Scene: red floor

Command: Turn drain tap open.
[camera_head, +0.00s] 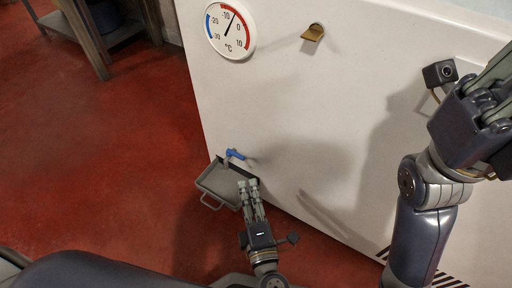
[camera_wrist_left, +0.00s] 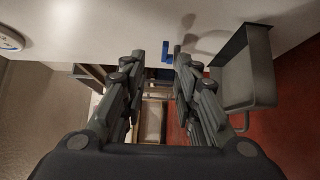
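The drain tap (camera_head: 235,154) is a small blue lever low on the white front panel, just above a grey tray. In the left wrist view the blue tap (camera_wrist_left: 167,54) shows beyond the gap between my left fingertips. My left gripper (camera_head: 248,183) is below and right of the tap in the head view, over the tray's right edge, apart from the tap. In the left wrist view the left gripper (camera_wrist_left: 160,62) has its fingers spread with nothing between them. My right gripper (camera_head: 497,92) is high at the right edge, partly cut off; its finger opening is unclear.
The grey tray (camera_head: 207,184) with a wire handle sits under the tap; it also shows in the left wrist view (camera_wrist_left: 262,65). The white panel (camera_head: 300,110) carries a round thermometer (camera_head: 230,30) and a gold latch (camera_head: 313,32). Red floor (camera_head: 100,150) is clear at left.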

